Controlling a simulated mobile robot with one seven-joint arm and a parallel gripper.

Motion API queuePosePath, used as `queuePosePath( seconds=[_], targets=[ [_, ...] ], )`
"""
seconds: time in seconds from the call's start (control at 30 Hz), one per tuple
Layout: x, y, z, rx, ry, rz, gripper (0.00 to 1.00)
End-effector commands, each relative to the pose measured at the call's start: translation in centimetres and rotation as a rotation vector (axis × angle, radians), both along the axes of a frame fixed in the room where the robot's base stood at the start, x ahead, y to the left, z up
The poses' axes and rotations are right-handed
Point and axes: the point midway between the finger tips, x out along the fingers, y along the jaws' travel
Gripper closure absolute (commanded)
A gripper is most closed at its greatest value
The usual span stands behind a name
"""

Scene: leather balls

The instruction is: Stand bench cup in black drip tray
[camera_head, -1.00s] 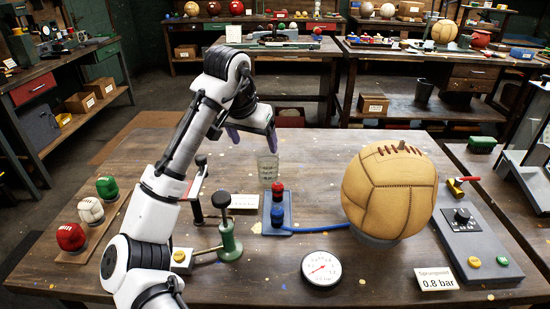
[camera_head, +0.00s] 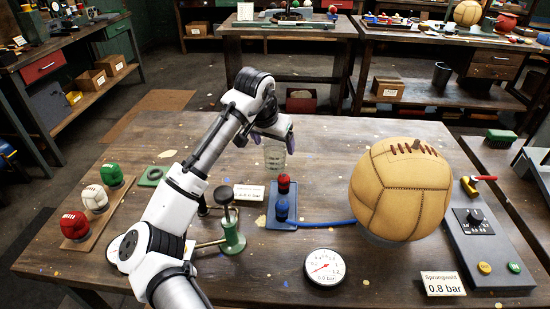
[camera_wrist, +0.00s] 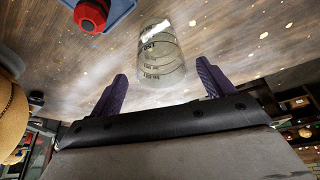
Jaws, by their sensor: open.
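The bench cup (camera_head: 275,155) is clear, with dark measuring marks, and stands upright on the workbench behind the blue tray. In the wrist view the cup (camera_wrist: 160,50) shows between and just beyond the purple fingertips. My gripper (camera_head: 273,138) is open and close over the cup, with its fingers on either side of the cup's upper part. In the wrist view my gripper (camera_wrist: 162,75) has a gap to the cup on both sides. I cannot make out a black drip tray in any view.
A blue tray (camera_head: 275,222) with red and blue knobs is in front of the cup. A large tan leather ball (camera_head: 402,190) stands to the right. A green hand pump (camera_head: 231,230) and a gauge (camera_head: 325,267) are nearer. The bench behind the cup (camera_head: 330,135) is clear.

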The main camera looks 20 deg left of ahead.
Motion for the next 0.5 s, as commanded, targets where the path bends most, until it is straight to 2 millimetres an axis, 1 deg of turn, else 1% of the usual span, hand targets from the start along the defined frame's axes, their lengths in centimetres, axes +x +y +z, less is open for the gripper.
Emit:
queuePosePath(
  seconds=[0.2,0.3,0.5],
  targets=[
    [0.8,0.0,-2.9,0.0,0.003,0.0,0.19],
    [1.2,0.0,-3.9,0.001,0.002,0.0,0.19],
    [1.4,0.0,-4.3,0.001,0.0,0.0,0.19]
  ],
)
